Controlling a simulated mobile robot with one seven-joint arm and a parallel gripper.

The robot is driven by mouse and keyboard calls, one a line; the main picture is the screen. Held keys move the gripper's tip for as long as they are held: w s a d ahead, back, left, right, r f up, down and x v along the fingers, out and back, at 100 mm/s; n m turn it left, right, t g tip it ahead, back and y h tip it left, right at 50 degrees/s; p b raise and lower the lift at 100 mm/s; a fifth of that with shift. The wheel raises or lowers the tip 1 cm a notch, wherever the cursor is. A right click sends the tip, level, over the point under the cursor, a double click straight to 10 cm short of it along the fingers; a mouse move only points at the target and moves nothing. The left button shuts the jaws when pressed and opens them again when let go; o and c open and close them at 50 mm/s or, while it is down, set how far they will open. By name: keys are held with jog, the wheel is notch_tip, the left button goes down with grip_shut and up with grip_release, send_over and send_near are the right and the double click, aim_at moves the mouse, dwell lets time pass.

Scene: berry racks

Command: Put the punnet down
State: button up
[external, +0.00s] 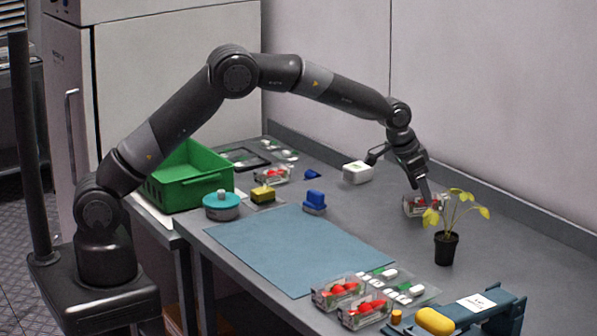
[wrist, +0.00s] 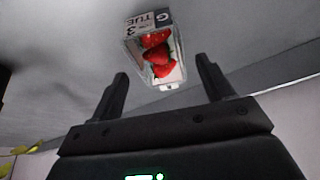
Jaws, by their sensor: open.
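A clear punnet of red strawberries (external: 413,206) sits on the grey table at the right, just behind the potted plant. In the wrist view the punnet (wrist: 152,50) shows upper middle, with red berries and a label reading "TUE 3" and "G". My gripper (external: 400,175) is open above and beside it, one finger close to the punnet. In the wrist view the two fingers of my gripper (wrist: 162,72) are spread wide with nothing held between them. The punnet lies beyond the fingertips and looks apart from them. Its underside is hidden.
The plant (external: 447,246) stands close to the punnet, and a white box (external: 357,172) is to its left. A blue mat (external: 290,250) is clear. More punnets (external: 338,291) lie at the front by a blue holder (external: 470,315). A green crate (external: 185,185) is at the left.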

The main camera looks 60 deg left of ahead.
jog(key=s+a+r+n, duration=0.1)
jog(key=s+a+r, duration=0.45)
jog(key=r, duration=0.25)
jog(key=s+a+r, duration=0.4)
jog(key=s+r, duration=0.2)
jog(key=r, duration=0.3)
jog(key=s+a+r+n, duration=0.1)
jog(key=s+a+r, duration=0.1)
jog(key=s+a, duration=0.3)
jog(key=s+a+r, duration=0.3)
jog(key=s, duration=0.4)
jog(key=s+a+f, duration=0.1)
jog(key=s+a, duration=0.1)
jog(key=s, duration=0.6)
jog(key=s+a+f+n+t+y, duration=0.1)
jog(key=s+a+f, duration=0.1)
jog(key=s, duration=0.7)
jog(key=s+a+f+n, duration=0.1)
jog(key=s+a, duration=0.3)
jog(key=s, duration=0.4)
jog(key=shift+s+f+y, duration=0.35)
jog(key=shift+f+y, duration=0.05)
jog(key=shift+f, duration=0.25)
